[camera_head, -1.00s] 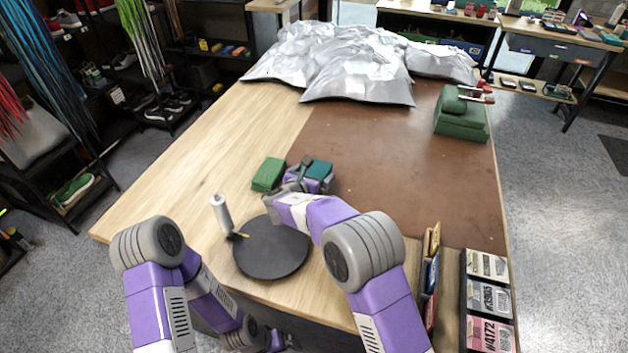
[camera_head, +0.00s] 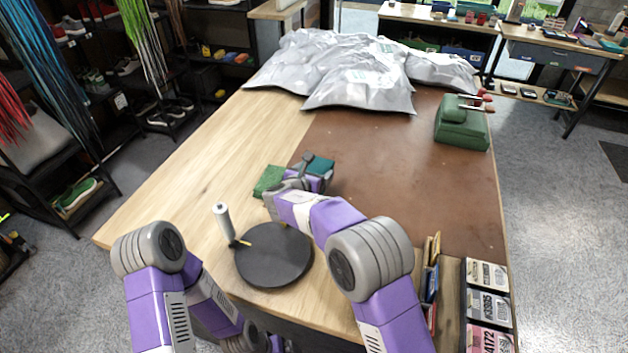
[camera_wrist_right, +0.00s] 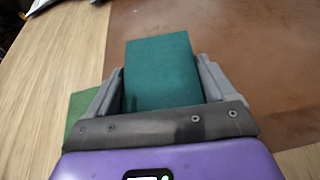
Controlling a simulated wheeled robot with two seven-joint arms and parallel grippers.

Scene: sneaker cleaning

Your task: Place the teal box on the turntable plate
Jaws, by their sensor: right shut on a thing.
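The teal box (camera_wrist_right: 161,72) sits between the two fingers of my right gripper (camera_wrist_right: 161,85) in the right wrist view. The fingers are shut on its sides. In the head view the teal box (camera_head: 320,167) shows partly behind my right gripper (camera_head: 313,172), near the seam of bare wood and brown mat. The turntable plate (camera_head: 274,258), a round black disc, lies on the table nearer me, below my right forearm. Its top looks bare. I cannot make out my left gripper; the left arm is folded at the lower left.
A green box (camera_head: 268,181) stands just left of my right gripper. A white bottle or roller (camera_head: 222,222) stands at the plate's left edge, beside a small yellow-tipped tool (camera_head: 240,242). Silver bags (camera_head: 360,85) and a green case (camera_head: 461,125) are farther back. Labelled boxes (camera_head: 488,305) stand front right.

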